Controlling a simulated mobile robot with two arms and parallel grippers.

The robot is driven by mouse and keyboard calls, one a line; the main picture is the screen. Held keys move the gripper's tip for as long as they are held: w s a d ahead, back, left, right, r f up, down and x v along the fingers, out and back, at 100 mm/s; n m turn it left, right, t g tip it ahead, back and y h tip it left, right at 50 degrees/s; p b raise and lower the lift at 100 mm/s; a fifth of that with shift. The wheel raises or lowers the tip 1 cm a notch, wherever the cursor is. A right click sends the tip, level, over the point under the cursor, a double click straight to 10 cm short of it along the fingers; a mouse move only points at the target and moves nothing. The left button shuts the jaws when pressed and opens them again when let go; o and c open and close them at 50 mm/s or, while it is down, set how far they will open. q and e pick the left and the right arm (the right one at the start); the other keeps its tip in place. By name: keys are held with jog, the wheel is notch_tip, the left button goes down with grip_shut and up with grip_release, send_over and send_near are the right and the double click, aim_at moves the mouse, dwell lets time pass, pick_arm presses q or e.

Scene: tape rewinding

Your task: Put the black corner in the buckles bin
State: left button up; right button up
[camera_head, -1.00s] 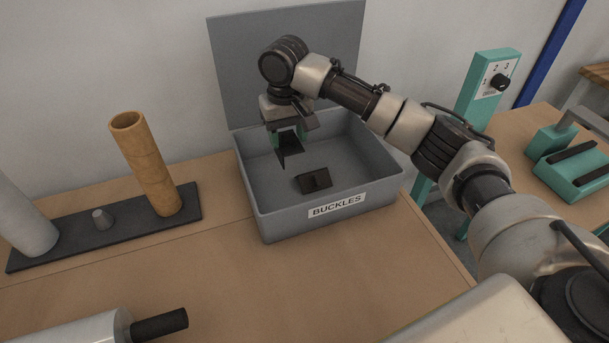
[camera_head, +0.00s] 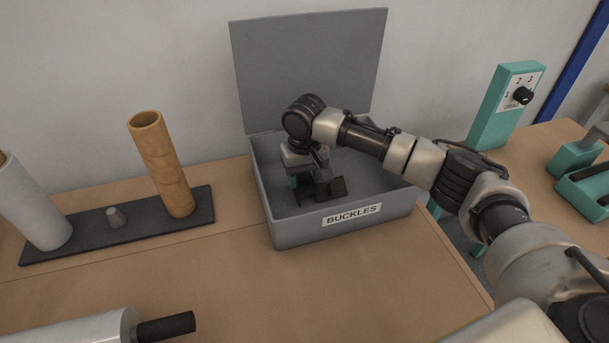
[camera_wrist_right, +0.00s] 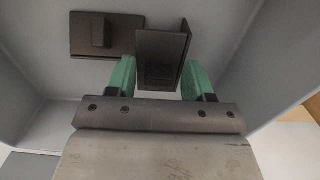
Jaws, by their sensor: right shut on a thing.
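The grey buckles bin (camera_head: 395,203) stands on the table with its lid up and a BUCKLES label on its front. My right gripper (camera_head: 303,186) is down inside it, shut on the black corner (camera_head: 307,194). The right wrist view shows the corner (camera_wrist_right: 164,45) between the green fingers of the gripper (camera_wrist_right: 160,75), its angled walls sticking out past them. I cannot tell whether the corner touches the bin floor. Another black piece (camera_head: 337,187) lies in the bin beside it, also in the right wrist view (camera_wrist_right: 100,34). My left gripper is not in view.
Left of the bin, a dark base (camera_head: 120,232) holds a brown tube (camera_head: 161,165), a white roll (camera_head: 32,205) and a small grey peg (camera_head: 116,217). A roll with a black handle (camera_head: 165,327) lies at the front. A green post with a dial (camera_head: 507,105) stands right.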

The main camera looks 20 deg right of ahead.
aim_at(304, 175)
jog(key=o, duration=0.9)
notch_tip(304, 175, up, 12)
jog(key=shift+r+p, duration=0.1)
jog(key=shift+p, duration=0.35)
